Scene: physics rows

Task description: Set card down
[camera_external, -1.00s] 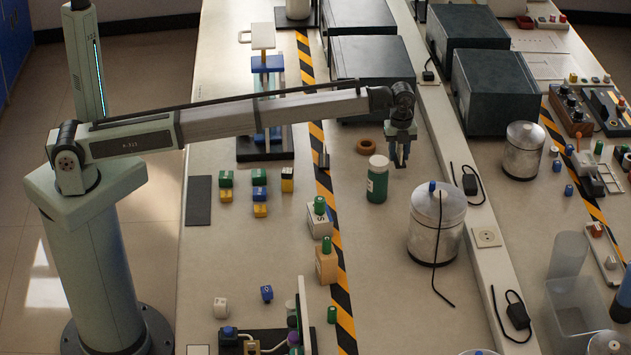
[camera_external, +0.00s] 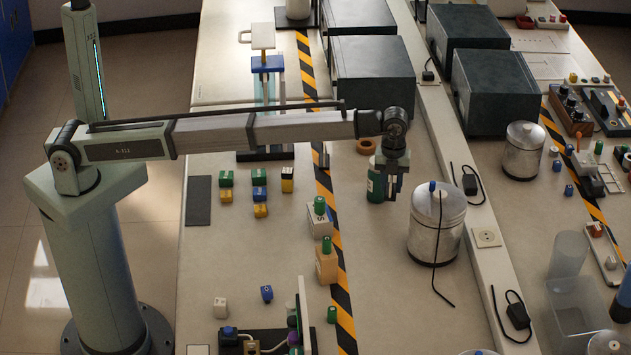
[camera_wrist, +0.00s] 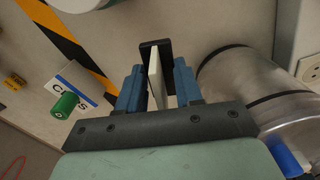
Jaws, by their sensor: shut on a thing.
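My gripper (camera_external: 391,196) hangs pointing down over the table, in front of and just right of the green bottle, partly covering it. It also shows in the wrist view (camera_wrist: 158,75), where its blue fingers stand on either side of a thin, pale, edge-on card (camera_wrist: 154,82). A dark piece lies across the card's far end. The gripper is shut on the card. In the outside view I cannot make out the card clearly, nor whether its lower edge touches the table.
The green bottle (camera_external: 374,184) stands close left of my gripper. A metal canister (camera_external: 436,230) stands close on the right, with a cable over it; it also shows in the wrist view (camera_wrist: 255,90). The table (camera_external: 385,290) in front is largely clear.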

